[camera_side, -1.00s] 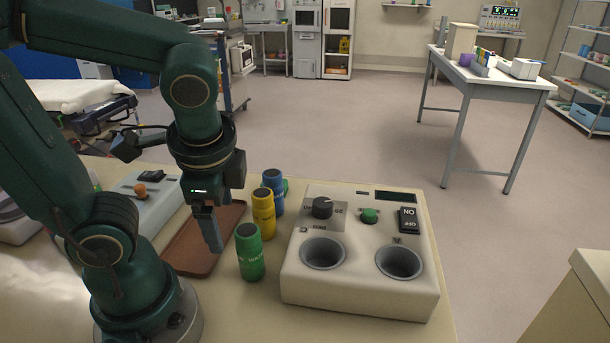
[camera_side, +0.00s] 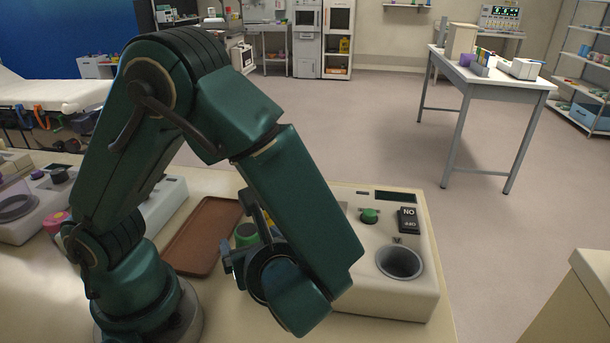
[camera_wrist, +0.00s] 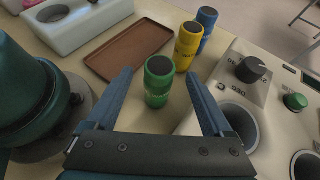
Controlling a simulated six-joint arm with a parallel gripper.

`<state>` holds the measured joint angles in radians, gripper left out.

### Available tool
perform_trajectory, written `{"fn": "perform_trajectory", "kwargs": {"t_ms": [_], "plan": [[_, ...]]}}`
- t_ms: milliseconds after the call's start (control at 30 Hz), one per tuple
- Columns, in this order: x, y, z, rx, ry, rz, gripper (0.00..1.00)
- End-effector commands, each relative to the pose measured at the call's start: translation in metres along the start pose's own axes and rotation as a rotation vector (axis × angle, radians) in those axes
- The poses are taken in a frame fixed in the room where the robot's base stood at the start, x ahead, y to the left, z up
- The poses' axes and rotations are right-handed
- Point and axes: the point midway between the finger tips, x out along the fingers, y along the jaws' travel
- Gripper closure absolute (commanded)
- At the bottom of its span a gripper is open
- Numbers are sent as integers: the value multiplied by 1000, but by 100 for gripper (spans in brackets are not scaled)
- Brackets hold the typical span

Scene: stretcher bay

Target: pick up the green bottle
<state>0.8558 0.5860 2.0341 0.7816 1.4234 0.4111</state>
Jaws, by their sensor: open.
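The green bottle (camera_wrist: 158,82) stands upright on the table in the wrist view, with a dark cap. My gripper (camera_wrist: 163,80) is open, its two blue fingers spread on either side of the bottle's line, and nothing is held. Whether the fingertips reach beside the bottle or stop short of it I cannot tell. In the side view the green bottle (camera_side: 246,233) shows only its upper part; my wrist and gripper hide the rest. One blue finger (camera_side: 227,256) shows just left of it.
A yellow bottle (camera_wrist: 188,46) and a blue bottle (camera_wrist: 206,26) stand behind the green one. A brown tray (camera_side: 205,232) lies to the left, and a beige device (camera_side: 425,290) with round wells, a knob and a switch stands close on the right.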

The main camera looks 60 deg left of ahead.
Motion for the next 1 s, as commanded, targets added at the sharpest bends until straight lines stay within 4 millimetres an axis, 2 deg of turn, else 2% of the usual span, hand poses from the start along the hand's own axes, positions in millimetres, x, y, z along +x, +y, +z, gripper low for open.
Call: {"fn": "perform_trajectory", "kwargs": {"t_ms": [100, 233, 567, 600, 767, 800, 833, 1000], "plan": [[17, 2, 0, 1, -1, 7, 15], [30, 1, 0, 0, 0, 6, 15], [36, 1, 0, -1, 3, 4, 15], [36, 1, 0, -1, 3, 4, 18], [36, 1, 0, -1, 3, 4, 80], [36, 1, 0, -1, 4, 4, 95], [36, 1, 0, -1, 4, 4, 100], [36, 1, 0, -2, 3, 4, 100]]}}
